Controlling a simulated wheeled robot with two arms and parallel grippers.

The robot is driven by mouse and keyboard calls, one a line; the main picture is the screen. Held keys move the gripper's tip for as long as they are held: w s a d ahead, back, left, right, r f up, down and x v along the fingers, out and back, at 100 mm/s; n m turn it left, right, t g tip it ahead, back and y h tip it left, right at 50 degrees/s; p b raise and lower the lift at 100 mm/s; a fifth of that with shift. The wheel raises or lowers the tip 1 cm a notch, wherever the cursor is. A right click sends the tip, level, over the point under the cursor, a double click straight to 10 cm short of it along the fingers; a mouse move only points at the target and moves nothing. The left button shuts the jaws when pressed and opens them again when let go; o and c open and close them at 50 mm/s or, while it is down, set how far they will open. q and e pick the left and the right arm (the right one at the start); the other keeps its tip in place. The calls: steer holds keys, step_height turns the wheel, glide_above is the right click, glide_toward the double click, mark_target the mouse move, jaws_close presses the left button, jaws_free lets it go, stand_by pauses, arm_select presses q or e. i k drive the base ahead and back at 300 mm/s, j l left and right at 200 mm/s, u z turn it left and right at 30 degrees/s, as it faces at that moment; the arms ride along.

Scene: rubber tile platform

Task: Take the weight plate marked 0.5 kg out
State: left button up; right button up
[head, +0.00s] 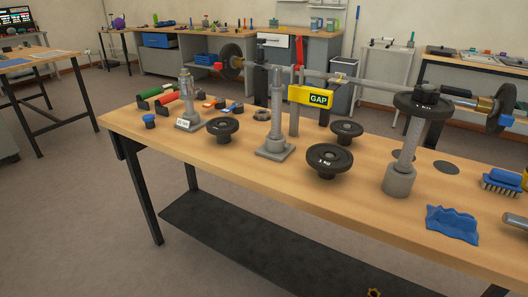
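Several dark round weight plates are on the wooden bench (270,185). One plate (329,161) lies in front with white lettering that looks like "KG", its number unclear. Smaller plates lie at the left (222,128) and behind (346,130), with no readable mark. Another plate (420,106) sits high around the grey post at the right (402,165). The middle grey post (275,125) and left grey post (188,105) stand on square bases; a white label (182,123) at the left one is too small to read. I cannot pick out the 0.5 kg mark. Neither gripper is visible.
A barbell (375,83) with end discs spans the back of the bench near a yellow "GAP" sign (311,97). A blue crumpled cloth (452,223) and blue brush (502,181) lie at the right. Small tools crowd the back left.

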mark_target(232, 125)
steer(key=i, duration=1)
